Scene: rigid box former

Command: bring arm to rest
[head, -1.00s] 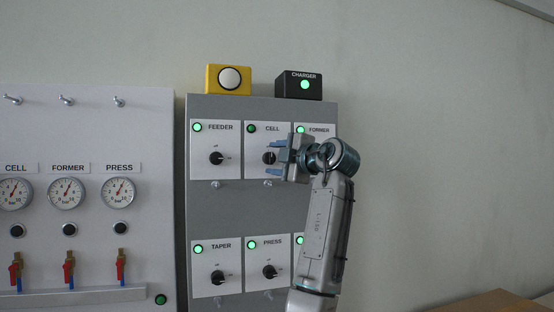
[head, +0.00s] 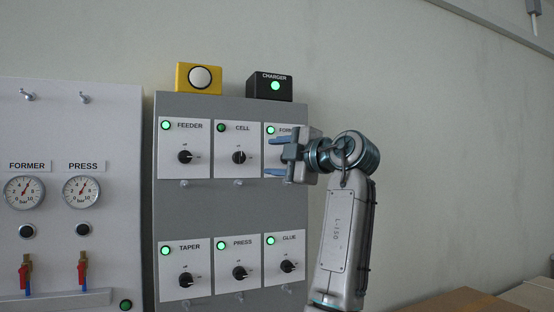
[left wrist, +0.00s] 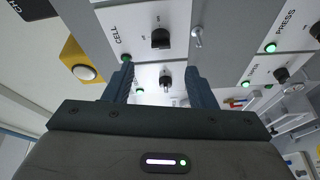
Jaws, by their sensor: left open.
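My left gripper (head: 268,157) is open and empty in front of the FORMER switch plate (head: 273,129), hiding its knob. In the left wrist view its two blue fingers (left wrist: 160,82) are apart with nothing between them. The CELL knob (head: 239,157) stands free to the left of the fingertips; it also shows in the left wrist view (left wrist: 160,38). The CELL lamp (head: 221,127) is dark, while the FEEDER lamp (head: 166,126) and PRESS lamp (head: 221,244) are bright green. My right gripper is not in view.
The grey switch cabinet (head: 200,214) carries a yellow button box (head: 183,78) and a black CHARGER box (head: 271,92) on top. A gauge panel (head: 80,130) with valves stands at left. Brown boxes (head: 455,299) lie at lower right. Bare wall is right of my arm.

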